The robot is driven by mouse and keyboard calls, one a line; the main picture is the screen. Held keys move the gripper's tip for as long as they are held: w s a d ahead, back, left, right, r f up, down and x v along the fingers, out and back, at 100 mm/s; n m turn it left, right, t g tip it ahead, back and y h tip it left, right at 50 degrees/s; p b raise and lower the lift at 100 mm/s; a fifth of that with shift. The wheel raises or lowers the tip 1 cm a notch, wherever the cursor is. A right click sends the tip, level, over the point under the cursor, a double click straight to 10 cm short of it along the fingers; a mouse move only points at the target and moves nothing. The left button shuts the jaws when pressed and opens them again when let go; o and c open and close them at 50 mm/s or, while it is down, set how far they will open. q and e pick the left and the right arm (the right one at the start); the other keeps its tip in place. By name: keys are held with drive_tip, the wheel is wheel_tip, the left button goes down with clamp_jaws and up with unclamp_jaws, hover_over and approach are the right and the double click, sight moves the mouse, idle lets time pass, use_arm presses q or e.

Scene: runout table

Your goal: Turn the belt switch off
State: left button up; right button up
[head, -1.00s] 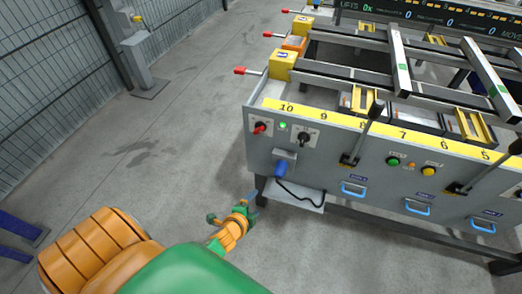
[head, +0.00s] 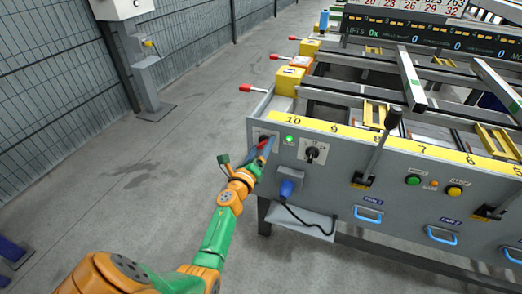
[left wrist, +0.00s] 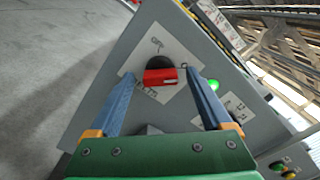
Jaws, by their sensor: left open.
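A rotary switch with a red handle (left wrist: 160,76) and black base sits on a pale square plate on the grey panel (head: 390,205). In the left wrist view its handle lies between the two blue fingers, with a gap on each side. In the head view the handle (head: 261,145) shows at the panel's left end, partly hidden by my left gripper. My left gripper (head: 264,149) is open, its fingers reaching to the switch. A lit green lamp (head: 290,139) is right of it; it also shows in the left wrist view (left wrist: 213,85). My right gripper is out of view.
A black-handled switch (head: 312,153) is to the right, with a blue plug (head: 288,187) and cable below. A tall lever (head: 381,150), a green button (head: 413,180) and a yellow button (head: 454,191) are farther right.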

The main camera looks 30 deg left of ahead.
use_arm(q)
clamp_jaws()
drive_tip(key=shift+n, duration=0.3)
drive_tip(key=n, duration=0.3)
drive_tip(key=shift+n, duration=0.4)
drive_tip(key=n, duration=0.4)
drive_tip(key=shift+n+p, duration=0.3)
drive_tip(key=n, duration=0.4)
drive_tip(key=shift+n+p, duration=0.55)
drive_tip(key=shift+n, duration=1.95)
